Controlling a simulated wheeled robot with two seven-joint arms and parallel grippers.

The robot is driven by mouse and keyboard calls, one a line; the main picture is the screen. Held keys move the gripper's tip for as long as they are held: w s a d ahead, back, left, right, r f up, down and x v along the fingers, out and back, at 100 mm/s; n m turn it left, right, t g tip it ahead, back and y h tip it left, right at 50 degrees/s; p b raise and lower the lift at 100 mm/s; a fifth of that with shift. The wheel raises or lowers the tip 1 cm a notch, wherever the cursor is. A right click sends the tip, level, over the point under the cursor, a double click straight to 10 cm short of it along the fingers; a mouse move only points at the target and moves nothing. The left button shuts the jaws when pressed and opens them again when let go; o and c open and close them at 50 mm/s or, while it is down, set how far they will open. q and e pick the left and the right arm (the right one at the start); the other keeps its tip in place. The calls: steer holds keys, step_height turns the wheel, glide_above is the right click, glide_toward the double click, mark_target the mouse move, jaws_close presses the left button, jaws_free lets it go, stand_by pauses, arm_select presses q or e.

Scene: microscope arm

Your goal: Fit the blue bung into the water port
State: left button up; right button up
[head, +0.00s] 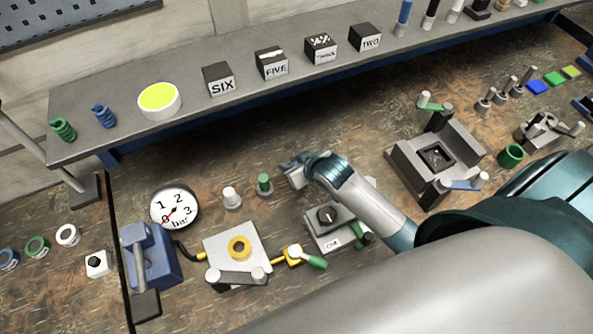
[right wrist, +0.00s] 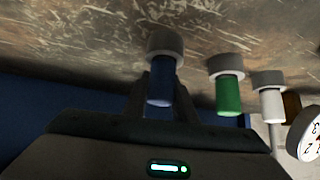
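The blue bung (right wrist: 160,82) stands in a grey collar on the bench in the right wrist view. In the head view my gripper hides it. My right gripper (head: 290,172) is low over the bench, right of the green bung (head: 264,183). In the right wrist view its two dark fingers (right wrist: 162,100) lie on either side of the blue bung and look open; contact is not clear. No part is clearly marked as the water port; a grey plate with a yellow ring (head: 239,247) stands beside the pressure gauge (head: 174,208). My left gripper is not in view.
A white bung (head: 231,197) stands left of the green one. A blue pump-like block (head: 150,258) is at left. A grey fixture (head: 435,158) stands right. The raised shelf (head: 190,118) runs behind.

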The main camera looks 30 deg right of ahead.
jaws_close()
steer(key=shift+r, duration=0.1)
steer(key=shift+r+b, duration=0.35)
steer(key=shift+r, duration=0.15)
steer(key=r+b, duration=0.1)
steer(key=d+r, duration=0.1)
steer(key=r, duration=0.1)
steer(key=shift+b, duration=0.35)
steer(key=d+r+b, duration=0.3)
steer(key=d+r, duration=0.4)
steer(key=d, duration=0.3)
steer(key=shift+s+d+b, duration=0.4)
steer(key=shift+f, duration=0.1)
